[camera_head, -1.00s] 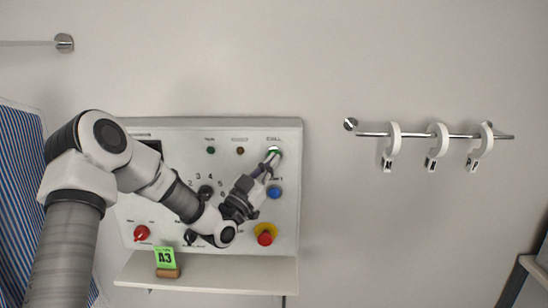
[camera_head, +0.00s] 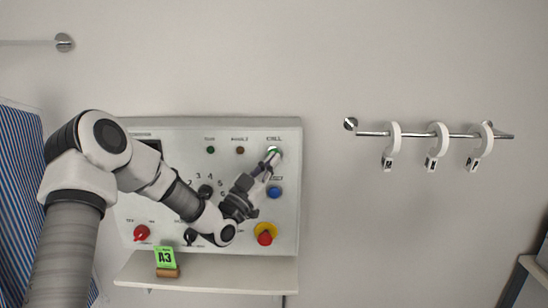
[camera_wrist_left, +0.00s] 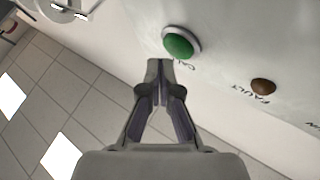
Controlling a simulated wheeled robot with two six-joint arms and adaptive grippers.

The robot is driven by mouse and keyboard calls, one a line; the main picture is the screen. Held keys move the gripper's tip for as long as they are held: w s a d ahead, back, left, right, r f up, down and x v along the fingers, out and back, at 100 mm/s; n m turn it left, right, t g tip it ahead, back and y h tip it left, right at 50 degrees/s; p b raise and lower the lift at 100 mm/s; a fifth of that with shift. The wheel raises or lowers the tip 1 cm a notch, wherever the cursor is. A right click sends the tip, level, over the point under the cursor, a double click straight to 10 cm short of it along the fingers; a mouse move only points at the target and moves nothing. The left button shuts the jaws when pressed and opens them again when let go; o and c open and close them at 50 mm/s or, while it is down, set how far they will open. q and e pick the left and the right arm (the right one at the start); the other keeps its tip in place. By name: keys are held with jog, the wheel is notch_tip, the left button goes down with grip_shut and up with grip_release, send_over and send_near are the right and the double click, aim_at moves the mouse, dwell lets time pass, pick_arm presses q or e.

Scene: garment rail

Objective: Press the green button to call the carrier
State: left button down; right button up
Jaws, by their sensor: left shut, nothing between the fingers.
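The green button (camera_wrist_left: 179,46) has a pale ring and sits on the control panel near the CALL label. In the left wrist view it stands just beyond my left fingertips. In the head view the button (camera_head: 275,151) shows at the panel's upper right, partly hidden by the fingers. My left gripper (camera_head: 271,159) is shut and empty, its tips at or very close to the button's lower left; I cannot tell whether they touch. The left gripper (camera_wrist_left: 161,68) also shows shut in the left wrist view. My right gripper is not in view.
The control panel (camera_head: 289,205) also bears a blue button (camera_head: 274,192), a red button on yellow (camera_head: 265,237), a red knob (camera_head: 141,233) and a brown FAULT light (camera_wrist_left: 263,86). A shelf (camera_head: 220,272) below holds a green A3 tag (camera_head: 165,257). A rail (camera_head: 450,135) with white hooks is right.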

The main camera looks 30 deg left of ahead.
pick_arm(q)
jog(key=shift+w+a, duration=0.15)
jog(key=shift+w, duration=0.15)
